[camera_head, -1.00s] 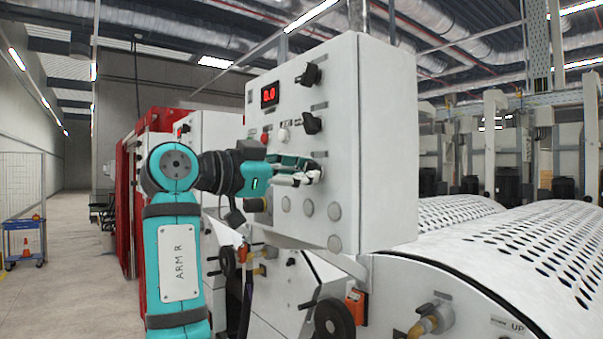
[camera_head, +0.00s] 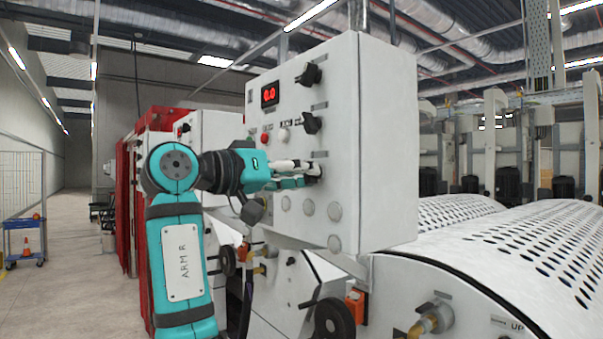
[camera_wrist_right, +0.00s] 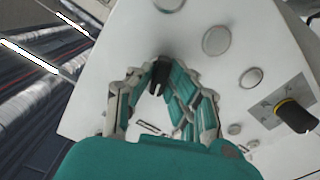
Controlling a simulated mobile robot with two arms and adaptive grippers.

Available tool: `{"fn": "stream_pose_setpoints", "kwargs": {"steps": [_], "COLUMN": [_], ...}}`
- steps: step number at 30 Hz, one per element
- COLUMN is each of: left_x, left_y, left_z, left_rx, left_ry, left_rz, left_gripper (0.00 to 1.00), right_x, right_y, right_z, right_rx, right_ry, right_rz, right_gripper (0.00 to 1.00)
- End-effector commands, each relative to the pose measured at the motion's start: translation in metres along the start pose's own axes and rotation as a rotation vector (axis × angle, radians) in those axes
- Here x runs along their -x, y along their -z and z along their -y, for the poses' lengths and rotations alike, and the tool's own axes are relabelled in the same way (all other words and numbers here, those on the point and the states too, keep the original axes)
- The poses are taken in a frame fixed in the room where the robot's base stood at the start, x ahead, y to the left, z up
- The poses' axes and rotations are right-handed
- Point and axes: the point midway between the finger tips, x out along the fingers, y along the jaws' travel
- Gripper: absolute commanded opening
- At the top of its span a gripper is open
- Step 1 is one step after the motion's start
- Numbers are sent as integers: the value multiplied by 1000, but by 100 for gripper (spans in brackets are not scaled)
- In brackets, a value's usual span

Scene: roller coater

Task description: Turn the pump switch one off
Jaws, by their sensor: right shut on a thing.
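A white control box (camera_head: 385,150) fills the middle of the head view, with black rotary switches on its front panel. My right gripper (camera_head: 312,170) is at the lowest switch of the right-hand column and is shut on this black switch knob (camera_wrist_right: 159,76), which shows between the fingers in the right wrist view. My fingers mostly hide the knob in the head view. I cannot read its label, so I cannot tell whether it is pump switch one. My left gripper is in neither view.
Two more black switches, an upper one (camera_head: 309,75) and a middle one (camera_head: 311,123), sit above my right gripper. A red display (camera_head: 269,94) reads 0.0. Round grey caps (camera_head: 308,208) lie just below. A perforated white cover (camera_head: 520,250) stands at the right.

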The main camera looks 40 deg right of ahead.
Motion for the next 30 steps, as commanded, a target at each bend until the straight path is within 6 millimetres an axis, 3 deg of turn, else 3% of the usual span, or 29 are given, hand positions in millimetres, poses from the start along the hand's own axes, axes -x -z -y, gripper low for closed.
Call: {"fn": "stream_pose_setpoints", "kwargs": {"steps": [10,26,27,30], "left_x": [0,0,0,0], "left_y": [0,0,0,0], "left_z": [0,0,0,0], "left_rx": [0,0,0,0], "left_ry": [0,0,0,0], "left_rz": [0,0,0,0], "left_gripper": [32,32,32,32], "right_x": [0,0,0,0], "right_y": [3,3,3,2], "right_z": [-1,-1,-1,-1], "right_rx": [138,164,164,163], "right_ry": [-2,-2,-2,-2], "right_rz": [-8,-9,-9,-7], "right_gripper": [0,0,18,31]}}
